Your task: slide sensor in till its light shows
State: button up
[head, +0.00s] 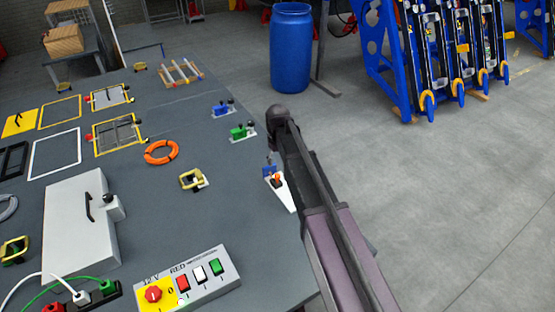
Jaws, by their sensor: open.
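I cannot tell for sure which thing is the sensor. A small blue and orange part (270,171) stands at the top end of a white wedge-shaped plate (284,195) near the table's right edge. My dark arm passes just right of it and may hide part of it. No lit light can be made out on it. I cannot make out my gripper's fingers; my arm hides what lies behind it.
On the grey table (220,212) are blue (222,108) and green (242,132) fixtures, an orange ring (161,152), a yellow bracket (192,180), a white box (75,225) and a button panel (188,281). A blue barrel (291,48) stands beyond.

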notch_tip(320, 180, up, 6)
jog(key=p, duration=0.5)
jog(key=shift+f, duration=0.1)
jog(key=shift+s+d, duration=0.1)
jog(key=shift+s, duration=0.05)
dwell(0.9)
jog(key=s+d+f+m+b, duration=0.2)
jog(key=s+d+m, duration=0.1)
jog(key=s+d, duration=0.7)
jog(key=s+d+f+m+b, duration=0.2)
jog(key=s+d+m, duration=0.1)
jog(key=s+d, duration=0.8)
jog(key=shift+s+f+m, duration=0.15)
jog(key=shift+f+m, duration=0.15)
jog(key=shift+m, duration=0.1)
dwell(1.1)
